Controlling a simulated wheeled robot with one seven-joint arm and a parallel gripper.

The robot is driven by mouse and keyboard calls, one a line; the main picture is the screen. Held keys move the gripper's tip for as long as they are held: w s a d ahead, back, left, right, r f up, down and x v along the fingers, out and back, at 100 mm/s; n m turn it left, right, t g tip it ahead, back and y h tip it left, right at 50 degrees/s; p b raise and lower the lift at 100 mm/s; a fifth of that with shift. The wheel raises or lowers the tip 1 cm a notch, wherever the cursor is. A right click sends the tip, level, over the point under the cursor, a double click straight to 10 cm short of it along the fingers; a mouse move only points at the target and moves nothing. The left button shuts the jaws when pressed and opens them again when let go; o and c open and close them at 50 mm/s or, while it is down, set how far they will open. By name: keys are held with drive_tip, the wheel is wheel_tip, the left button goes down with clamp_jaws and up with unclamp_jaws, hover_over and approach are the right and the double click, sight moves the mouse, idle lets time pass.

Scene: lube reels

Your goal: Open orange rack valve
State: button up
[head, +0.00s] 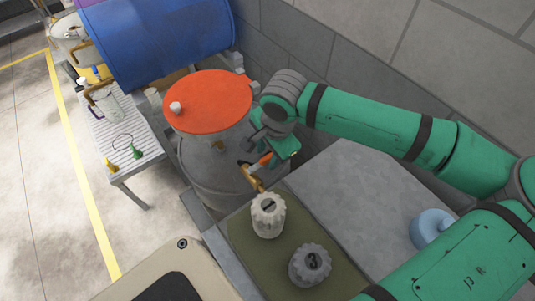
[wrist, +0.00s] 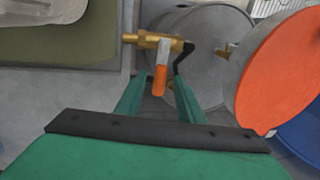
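The rack valve is a brass tap (head: 254,178) with an orange lever (head: 265,158), on the near side of the grey drum. In the wrist view the brass body (wrist: 150,39) runs sideways, with a black bent spout at its right end. The orange lever (wrist: 160,79) hangs down from it in the picture. My gripper (head: 276,151) is at the valve, partly hiding it in the head view. In the wrist view my gripper (wrist: 161,84) is open, its two green fingers apart on either side of the lever, with visible gaps. Contact is not seen.
A grey drum (head: 205,165) stands under the spout area, with an orange round lid (head: 210,100) beside my gripper. A green mat (head: 275,235) bears two knobbed caps. A blue drum (head: 165,40) lies behind. A slatted bench (head: 115,130) stands left; open floor lies beyond.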

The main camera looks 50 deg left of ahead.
drive_tip(key=shift+a+f, duration=0.1)
drive_tip(key=shift+f, duration=0.35)
clamp_jaws()
